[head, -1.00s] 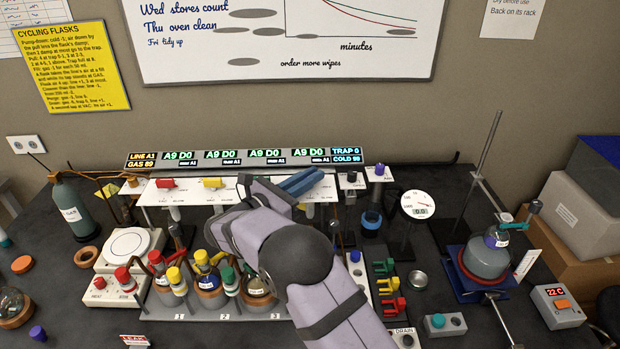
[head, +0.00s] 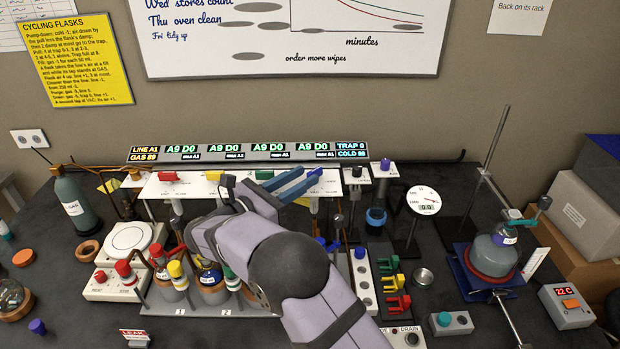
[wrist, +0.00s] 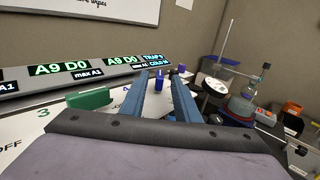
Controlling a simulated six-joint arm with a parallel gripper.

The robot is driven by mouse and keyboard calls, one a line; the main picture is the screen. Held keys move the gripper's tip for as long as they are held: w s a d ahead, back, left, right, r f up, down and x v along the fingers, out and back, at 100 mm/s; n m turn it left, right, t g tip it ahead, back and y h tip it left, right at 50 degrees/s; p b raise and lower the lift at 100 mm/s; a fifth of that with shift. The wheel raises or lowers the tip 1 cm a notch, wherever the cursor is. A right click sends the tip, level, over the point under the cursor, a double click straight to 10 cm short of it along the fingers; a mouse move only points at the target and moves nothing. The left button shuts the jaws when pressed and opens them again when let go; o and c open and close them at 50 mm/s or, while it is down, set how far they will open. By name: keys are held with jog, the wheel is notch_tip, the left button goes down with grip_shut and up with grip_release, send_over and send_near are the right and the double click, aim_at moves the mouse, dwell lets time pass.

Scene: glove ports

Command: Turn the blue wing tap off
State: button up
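The blue wing tap (head: 315,172) is at the right end of the row on the white panel (head: 190,188). My gripper (head: 308,179) reaches across the panel from the front, with its two blue-grey fingers apart and their tips close beside the blue tap. In the wrist view a small blue shape (wrist: 158,86) between the fingers looks like this tap, seen narrow. I cannot tell whether the fingers touch it. The green tap (wrist: 90,99) stands just left of the fingers, with its wing seen broadside.
Red (head: 168,176) and yellow (head: 213,175) taps stand further left. A lit display bar (head: 250,152) runs behind the panel. Black (head: 356,171) and purple (head: 385,164) knobs and a dial gauge (head: 423,200) stand to the right. Flasks with coloured taps crowd beneath my arm.

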jog(key=shift+b+v, duration=0.3)
jog(key=shift+v, duration=1)
jog(key=shift+p+v, duration=1.05)
jog(key=shift+p+x, duration=1.4)
jog(key=shift+x, duration=1.65)
jog(key=shift+w+d, duration=0.4)
jog(key=shift+d, duration=0.15)
grip_shut()
